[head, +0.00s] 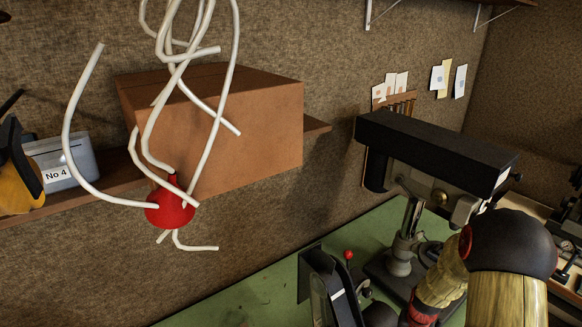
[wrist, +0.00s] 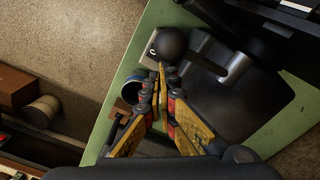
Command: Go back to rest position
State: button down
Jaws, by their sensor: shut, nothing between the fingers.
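In the wrist view, my gripper (wrist: 160,76) has its yellow, black and red fingers brought together at the tips, with nothing held between them. The fingertips appear just below a round black knob (wrist: 171,44) in the picture; I cannot tell whether they touch it. In the head view, part of my arm shows at the lower right, with black joints and wood-patterned links. My gripper cannot be made out clearly there.
A green bench (head: 265,305) carries a black-topped machine (head: 435,145). A brown box (head: 250,135) and a "No 4" tin (head: 75,160) sit on a wall shelf. White tubes with a red bulb (head: 168,212) hang in front. A blue-rimmed round container (wrist: 131,90) is near my fingers.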

jog(key=a+r+n+t, duration=0.1)
jog(key=a+r, duration=0.4)
jog(key=r, duration=0.7)
jog(key=a+r+n+t, duration=0.2)
jog(key=a+r, duration=0.3)
jog(key=r, duration=0.7)
jog(key=s+a+r+n+t, duration=0.1)
jog(key=s+a+r, duration=0.55)
jog(key=s, duration=0.25)
jog(key=s+a+r+n+t, duration=0.2)
jog(key=s+a+r, duration=0.3)
jog(key=s+r, duration=0.3)
notch_tip(320, 180, down, 26)
jog(key=b, duration=2.6)
jog(key=shift+w+d+f+g+b, duration=0.15)
jog(key=shift+w+d+g+b, duration=0.05)
jog(key=shift+d+g+b, duration=0.15)
